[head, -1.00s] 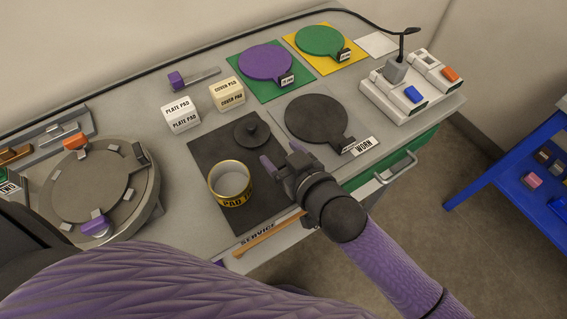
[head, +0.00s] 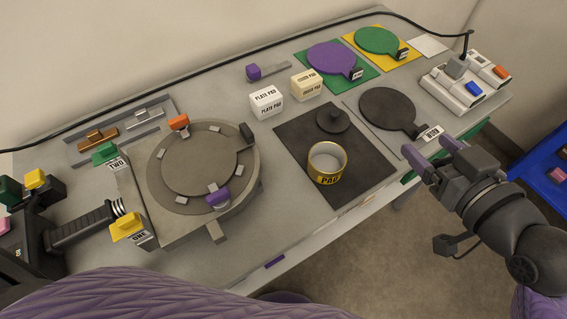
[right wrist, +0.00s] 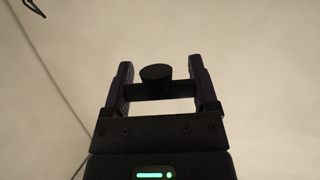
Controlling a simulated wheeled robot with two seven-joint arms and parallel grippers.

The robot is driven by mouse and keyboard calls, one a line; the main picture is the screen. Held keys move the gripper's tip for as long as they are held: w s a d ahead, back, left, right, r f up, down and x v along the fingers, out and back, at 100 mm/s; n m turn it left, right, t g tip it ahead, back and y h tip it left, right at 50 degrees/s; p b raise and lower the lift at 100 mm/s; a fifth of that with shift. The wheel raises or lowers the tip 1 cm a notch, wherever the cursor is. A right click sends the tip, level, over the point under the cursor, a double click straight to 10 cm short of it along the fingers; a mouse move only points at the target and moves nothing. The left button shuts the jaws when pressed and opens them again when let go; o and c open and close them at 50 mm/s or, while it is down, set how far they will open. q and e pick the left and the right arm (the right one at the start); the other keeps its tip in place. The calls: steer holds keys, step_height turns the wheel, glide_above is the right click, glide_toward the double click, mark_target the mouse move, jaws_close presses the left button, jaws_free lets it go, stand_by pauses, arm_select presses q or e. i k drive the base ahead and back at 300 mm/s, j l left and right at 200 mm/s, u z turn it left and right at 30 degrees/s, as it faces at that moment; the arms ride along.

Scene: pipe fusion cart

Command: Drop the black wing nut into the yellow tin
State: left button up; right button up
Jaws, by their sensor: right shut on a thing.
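The yellow tin (head: 327,165), yellow-banded with black lettering and open at the top, stands on the dark mat (head: 370,178). My right gripper (head: 432,154) is to its right, raised near the bench's front edge and apart from the tin. In the right wrist view, its purple fingers stand apart with a black piece (right wrist: 156,73) between them, a round stub on a bar that reaches both fingers. This looks like the black wing nut. In the head view the held piece is mostly hidden among the dark gripper parts.
A black disc with a knob (head: 333,119) lies behind the tin. A round turntable (head: 200,160) with coloured clamps stands left of the mat. White and cream pad boxes (head: 266,101) stand behind. A black paddle (head: 388,108) lies right of the mat.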

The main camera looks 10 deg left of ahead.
mark_target(325, 168)
steer(key=k+l+u, duration=0.1)
steer(key=u, duration=0.35)
steer(key=k+l+u, duration=0.1)
steer(key=u, duration=0.35)
steer(key=k+l+u, duration=0.1)
steer(key=u, duration=0.35)
steer(key=l, duration=0.05)
